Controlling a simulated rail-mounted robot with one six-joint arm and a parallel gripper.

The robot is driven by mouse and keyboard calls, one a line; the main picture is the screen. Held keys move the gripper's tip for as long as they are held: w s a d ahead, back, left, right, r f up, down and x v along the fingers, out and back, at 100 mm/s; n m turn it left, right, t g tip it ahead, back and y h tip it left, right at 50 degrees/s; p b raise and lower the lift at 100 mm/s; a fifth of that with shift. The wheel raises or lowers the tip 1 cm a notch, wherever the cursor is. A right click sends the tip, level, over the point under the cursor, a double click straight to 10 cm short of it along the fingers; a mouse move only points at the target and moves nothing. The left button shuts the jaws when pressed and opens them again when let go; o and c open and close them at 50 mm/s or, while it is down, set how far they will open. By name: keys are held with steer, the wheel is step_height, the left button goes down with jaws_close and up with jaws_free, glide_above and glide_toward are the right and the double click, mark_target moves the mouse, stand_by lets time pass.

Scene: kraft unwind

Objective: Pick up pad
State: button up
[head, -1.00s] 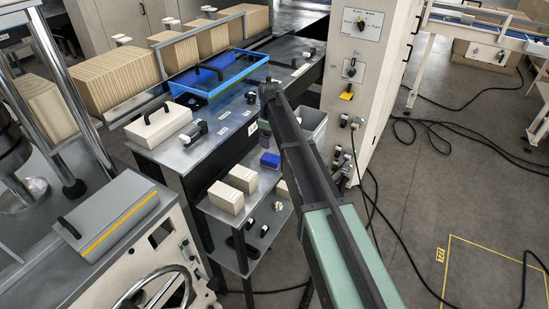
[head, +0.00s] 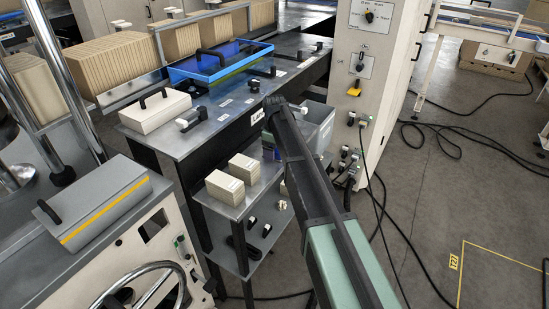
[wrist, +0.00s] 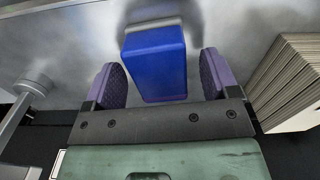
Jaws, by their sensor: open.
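The pad appears to be the blue block (wrist: 155,65) in the wrist view, resting on a grey metal surface (wrist: 60,50). My gripper (wrist: 160,72) is open, with a purple-faced finger on each side of the block. A gap shows between the block and each finger, so neither seems to touch it. In the head view, my arm reaches to the lower shelf beside the bench, and the block there is almost wholly hidden by the arm.
In the wrist view, a beige layered block (wrist: 290,85) stands close to the right finger. In the head view, pale blocks (head: 243,167) sit left of my arm on the shelf (head: 213,203). A grey bin (head: 319,125) and a tall control cabinet (head: 362,75) stand right of it.

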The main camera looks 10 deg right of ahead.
steer(key=c, duration=1)
steer(key=shift+c, duration=0.2)
steer(key=shift+r, duration=0.15)
step_height(320, 180, up, 20)
steer(key=p, duration=2)
